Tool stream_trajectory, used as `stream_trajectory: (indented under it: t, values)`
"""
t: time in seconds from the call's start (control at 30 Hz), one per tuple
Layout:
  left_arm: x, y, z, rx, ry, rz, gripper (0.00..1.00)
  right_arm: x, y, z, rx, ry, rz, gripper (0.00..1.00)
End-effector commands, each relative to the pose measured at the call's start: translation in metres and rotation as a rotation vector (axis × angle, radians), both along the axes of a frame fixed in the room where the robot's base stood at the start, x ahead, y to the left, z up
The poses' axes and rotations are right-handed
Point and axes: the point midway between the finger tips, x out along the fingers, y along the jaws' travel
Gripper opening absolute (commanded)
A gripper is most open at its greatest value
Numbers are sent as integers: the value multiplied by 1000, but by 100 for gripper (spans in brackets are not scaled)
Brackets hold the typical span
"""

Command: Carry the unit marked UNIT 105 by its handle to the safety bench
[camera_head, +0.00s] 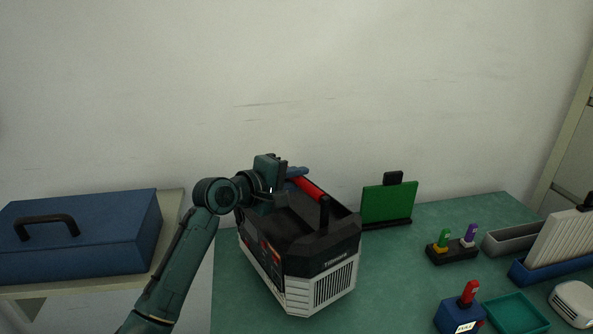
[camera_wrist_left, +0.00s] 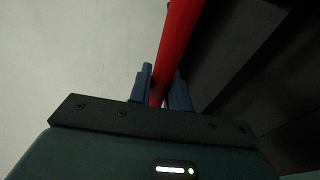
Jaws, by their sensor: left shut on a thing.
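A black and white boxy unit (camera_head: 320,262) with a red handle (camera_head: 307,188) is at the left end of the green-topped bench (camera_head: 390,285) in the head view. Its marking is too small to read as UNIT 105. I cannot tell whether its base touches the bench top. My left gripper (camera_head: 293,173) is at the far end of the handle. In the left wrist view its blue fingers (camera_wrist_left: 161,92) sit on both sides of the red handle (camera_wrist_left: 178,40), shut on it. My right gripper is not in view.
A blue case (camera_head: 80,235) with a black handle is on a pale table at the left. On the bench are a green panel (camera_head: 388,204), a block with coloured plugs (camera_head: 452,252), a blue box with a red switch (camera_head: 461,314) and a teal tray (camera_head: 515,314). The wall is close behind.

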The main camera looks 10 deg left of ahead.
Motion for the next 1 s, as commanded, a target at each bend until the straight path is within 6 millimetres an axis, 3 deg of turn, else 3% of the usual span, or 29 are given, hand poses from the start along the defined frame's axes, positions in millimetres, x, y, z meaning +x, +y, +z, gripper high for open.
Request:
stream_trajectory:
  t: [0.03,0.37,0.63,0.67,0.9,1.0]
  values:
    - [1,0,12,-11,-28,3,0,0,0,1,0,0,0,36]
    - [1,0,-21,-11,-24,3,0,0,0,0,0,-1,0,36]
    - [1,0,-23,-12,-27,4,0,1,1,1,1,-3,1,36]
    - [0,0,-38,0,1,1,22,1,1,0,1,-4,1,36]
    - [0,0,-37,-1,0,1,41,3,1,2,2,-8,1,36]
    - [0,0,-37,-1,0,1,41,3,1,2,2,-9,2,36]
